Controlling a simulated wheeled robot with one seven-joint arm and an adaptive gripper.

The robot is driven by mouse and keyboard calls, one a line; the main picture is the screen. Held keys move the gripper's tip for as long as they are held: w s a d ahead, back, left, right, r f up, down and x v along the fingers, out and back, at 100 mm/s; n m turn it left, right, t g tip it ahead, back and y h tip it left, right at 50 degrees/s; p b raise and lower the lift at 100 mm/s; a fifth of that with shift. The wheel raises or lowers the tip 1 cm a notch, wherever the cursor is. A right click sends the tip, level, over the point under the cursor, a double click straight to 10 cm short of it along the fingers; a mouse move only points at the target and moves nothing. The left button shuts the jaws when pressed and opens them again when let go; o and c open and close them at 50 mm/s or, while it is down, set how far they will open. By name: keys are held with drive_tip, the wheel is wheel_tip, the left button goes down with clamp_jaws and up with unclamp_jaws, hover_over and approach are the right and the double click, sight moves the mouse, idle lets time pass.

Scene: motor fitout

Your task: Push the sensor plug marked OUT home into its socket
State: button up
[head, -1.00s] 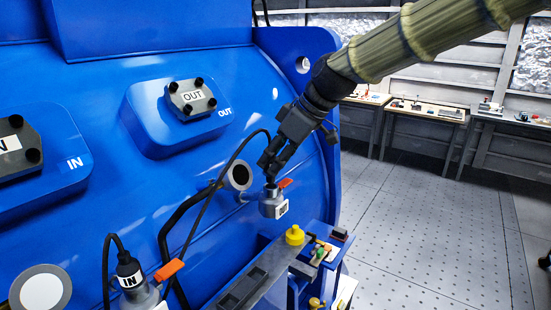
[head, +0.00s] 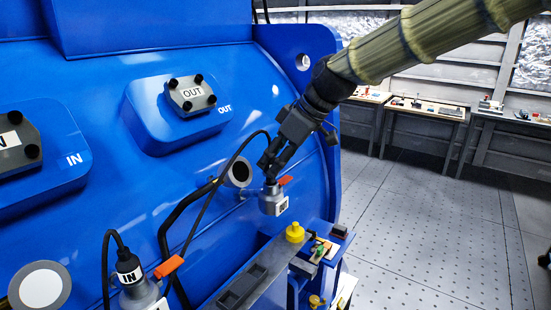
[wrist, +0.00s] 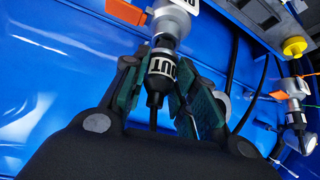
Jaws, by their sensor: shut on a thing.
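The sensor plug marked OUT (wrist: 160,68) is black with a white label, and its cable trails from its back. My gripper (head: 271,172) is shut on it, with green pads (wrist: 126,90) on both sides in the wrist view. The grey OUT socket (head: 273,204) has an orange lever (head: 285,180) and also shows in the wrist view (wrist: 172,22). The plug is in line with the socket and meets its mouth. I cannot tell how deep it sits. In the head view my fingers mostly hide the plug.
The IN plug (head: 128,267) stands in its own socket at lower left, beside another orange lever (head: 168,267). A yellow knob (head: 295,233) and a grey rail (head: 245,285) lie below the OUT socket. The blue housing (head: 90,75) fills the left. Open floor (head: 430,240) lies right.

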drive_tip(key=shift+f+b, duration=0.5)
drive_tip(key=shift+f, duration=0.6)
drive_tip(key=o, duration=1.1)
drive_tip(key=v, duration=1.2)
